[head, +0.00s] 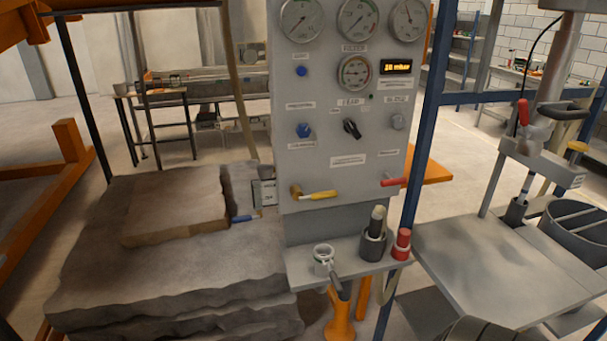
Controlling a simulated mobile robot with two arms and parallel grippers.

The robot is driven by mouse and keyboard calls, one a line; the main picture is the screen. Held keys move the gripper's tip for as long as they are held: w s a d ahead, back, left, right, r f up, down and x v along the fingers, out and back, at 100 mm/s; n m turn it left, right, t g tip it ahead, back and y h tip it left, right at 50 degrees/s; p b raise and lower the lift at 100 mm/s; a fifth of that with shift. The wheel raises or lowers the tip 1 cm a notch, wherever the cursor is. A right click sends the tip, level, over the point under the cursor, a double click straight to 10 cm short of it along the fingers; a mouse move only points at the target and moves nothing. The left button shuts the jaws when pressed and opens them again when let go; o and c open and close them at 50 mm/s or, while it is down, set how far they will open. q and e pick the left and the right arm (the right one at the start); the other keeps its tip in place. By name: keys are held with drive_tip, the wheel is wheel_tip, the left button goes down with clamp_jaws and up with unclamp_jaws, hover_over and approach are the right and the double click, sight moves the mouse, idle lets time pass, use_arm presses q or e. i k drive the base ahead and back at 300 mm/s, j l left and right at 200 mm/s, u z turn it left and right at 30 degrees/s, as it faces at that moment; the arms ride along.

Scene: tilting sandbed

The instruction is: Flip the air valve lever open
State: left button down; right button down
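A grey control panel (290,175) stands upright in the middle of the head view. Low on its left side is a brass valve with a yellow lever (320,195), which points right and lies nearly level. Low on its right side is a red lever (394,182), also nearly level, its grip at the panel's right edge. The labels are too small to read, so I cannot tell which lever is the air valve's. Neither of my grippers shows in the head view.
A shelf (300,262) below the levers holds a metal cup with a dark handle (324,262), a dark holder (373,245) and a red-topped cylinder (402,243). Stone-like slabs (170,265) lie left. A grey table (490,275) stands right. A blue post (425,120) rises beside the panel.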

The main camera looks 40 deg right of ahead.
sight(325, 195)
drive_tip(key=l+z, duration=0.2)
drive_tip(key=z, duration=1.4)
drive_tip(key=i+j, duration=0.05)
drive_tip(key=j, duration=0.05)
